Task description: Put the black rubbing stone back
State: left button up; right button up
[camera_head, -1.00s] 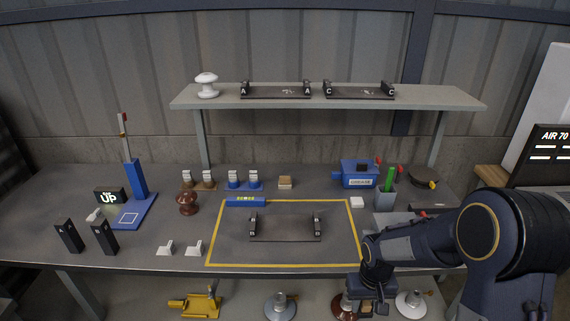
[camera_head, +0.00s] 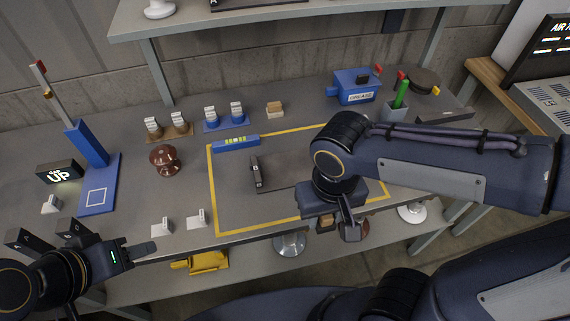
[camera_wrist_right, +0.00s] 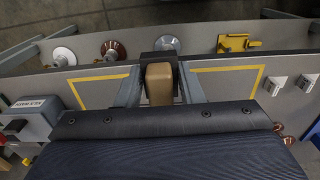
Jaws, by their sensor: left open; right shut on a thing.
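My right gripper (camera_head: 338,222) is above the front part of the yellow-outlined area, near the bench's front edge. It is shut on the black rubbing stone (camera_wrist_right: 158,58), a small block with a black part and a tan part (camera_wrist_right: 158,84) in the right wrist view. Its two grey fingers press on its sides, and it looks clear of the bench. In the head view the stone is mostly hidden by the gripper. A tan block (camera_head: 275,108) stands at the back of the bench, behind the outlined area. My left gripper (camera_head: 138,250) is open and empty at the front left.
A dark bracket fixture (camera_head: 256,174) stands inside the yellow outline (camera_head: 213,190), partly covered by my right arm. A blue grease box (camera_head: 355,87), a green-handled holder (camera_head: 396,109), a brown insulator (camera_head: 165,159) and blue caddies (camera_head: 225,122) surround it. The shelf (camera_head: 230,20) overhangs behind.

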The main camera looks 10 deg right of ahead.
jog(key=w+f, duration=0.3)
jog(key=w, duration=0.1)
jog(key=w+f, duration=0.2)
jog(key=w, duration=0.2)
jog(key=w+f, duration=0.3)
jog(key=w, duration=0.1)
jog(key=shift+w+a+f, duration=0.2)
jog(key=shift+f, duration=0.1)
jog(key=shift+w+f, duration=0.15)
jog(key=shift+f, duration=0.1)
jog(key=shift+w+f, duration=0.15)
jog(key=shift+f, duration=0.75)
jog(key=shift+w+f, duration=0.1)
jog(key=shift+f, duration=0.8)
jog(key=shift+f, duration=0.15)
jog(key=o, duration=1)
jog(key=shift+o, duration=0.2)
